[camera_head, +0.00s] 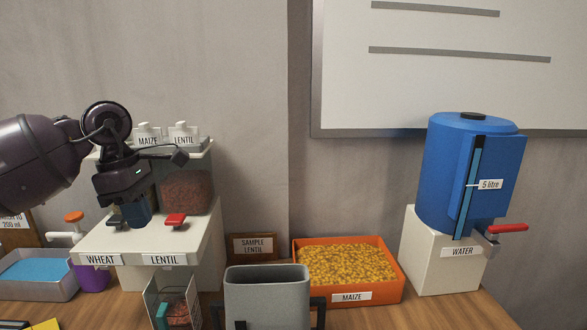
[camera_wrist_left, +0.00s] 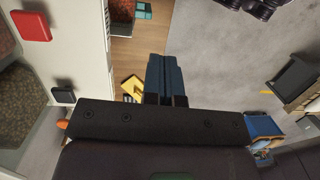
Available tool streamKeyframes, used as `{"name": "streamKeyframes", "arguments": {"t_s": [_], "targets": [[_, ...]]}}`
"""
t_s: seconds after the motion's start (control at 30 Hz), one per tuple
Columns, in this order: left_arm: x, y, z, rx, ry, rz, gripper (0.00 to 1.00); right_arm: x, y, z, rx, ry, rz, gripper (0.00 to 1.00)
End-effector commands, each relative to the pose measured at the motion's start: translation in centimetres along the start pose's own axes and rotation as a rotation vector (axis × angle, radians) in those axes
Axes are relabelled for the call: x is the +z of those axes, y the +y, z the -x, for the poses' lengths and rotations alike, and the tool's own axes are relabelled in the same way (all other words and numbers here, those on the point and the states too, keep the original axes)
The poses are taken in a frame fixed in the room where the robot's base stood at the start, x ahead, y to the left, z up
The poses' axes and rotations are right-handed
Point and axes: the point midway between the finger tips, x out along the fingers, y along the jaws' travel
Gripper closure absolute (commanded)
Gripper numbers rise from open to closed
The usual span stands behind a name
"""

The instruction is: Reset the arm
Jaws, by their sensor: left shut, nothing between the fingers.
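My left gripper (camera_head: 138,214) is in front of the white grain dispenser (camera_head: 147,240) with its fingers pointing down. Its dark blue fingers are together and empty; they also show in the left wrist view (camera_wrist_left: 171,76). A red lever (camera_head: 175,220) on the dispenser is just right of the fingers, above the LENTIL label. A dark lever (camera_head: 115,222) is just left of them, above the WHEAT label. In the left wrist view the red lever (camera_wrist_left: 30,25) and dark lever (camera_wrist_left: 63,95) lie left of the fingers. My right gripper is not in view.
A clear container (camera_head: 172,303) with reddish grain stands under the dispenser. A grey bin (camera_head: 267,297) stands at front centre. An orange tray of maize (camera_head: 396,280) and a blue water tank (camera_head: 450,180) are to the right. A tray of blue material (camera_head: 38,289) is at left.

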Motion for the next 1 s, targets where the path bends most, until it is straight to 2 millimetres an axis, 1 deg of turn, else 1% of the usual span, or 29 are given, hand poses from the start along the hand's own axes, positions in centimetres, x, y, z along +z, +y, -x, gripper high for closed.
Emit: {"name": "streamKeyframes", "arguments": {"t_s": [0.03, 0.17, 0.27, 0.3, 0.4, 0.5, 0.6, 0.7, 0.8, 0.87, 1.0], "targets": [[0.8, -0.2, -1.7, -0.029, -0.051, 0.001, 1.0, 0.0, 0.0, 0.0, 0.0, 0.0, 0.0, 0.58], [3.2, -1.1, -5.2, -0.095, -0.205, 0.021, 1.0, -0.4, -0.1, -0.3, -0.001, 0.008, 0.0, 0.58], [5.4, -2.2, -8.1, -0.166, -0.355, 0.058, 1.0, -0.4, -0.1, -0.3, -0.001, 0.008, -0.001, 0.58], [6.3, -2.8, -9.3, -0.2, -0.423, 0.081, 1.0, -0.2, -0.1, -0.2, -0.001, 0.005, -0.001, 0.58], [8.8, -4.2, -11.8, -0.292, -0.608, 0.157, 1.0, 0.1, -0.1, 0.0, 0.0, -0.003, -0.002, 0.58], [10.8, -5.4, -13.6, -0.386, -0.789, 0.259, 1.0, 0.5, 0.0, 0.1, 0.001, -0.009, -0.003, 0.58], [12.3, -6.5, -14.9, -0.483, -0.964, 0.381, 1.0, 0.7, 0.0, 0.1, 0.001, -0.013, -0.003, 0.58], [13.2, -7.1, -15.8, -0.577, -1.126, 0.519, 1.0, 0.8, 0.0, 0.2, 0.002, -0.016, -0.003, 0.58], [13.5, -7.3, -16.5, -0.664, -1.27, 0.663, 1.0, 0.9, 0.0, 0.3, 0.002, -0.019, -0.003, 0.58], [13.4, -7.4, -16.9, -0.713, -1.35, 0.754, 1.0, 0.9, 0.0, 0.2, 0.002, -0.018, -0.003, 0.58], [12.5, -7.3, -18.2, -0.834, -1.533, 0.994, 1.0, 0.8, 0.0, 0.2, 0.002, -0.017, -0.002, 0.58]]}}
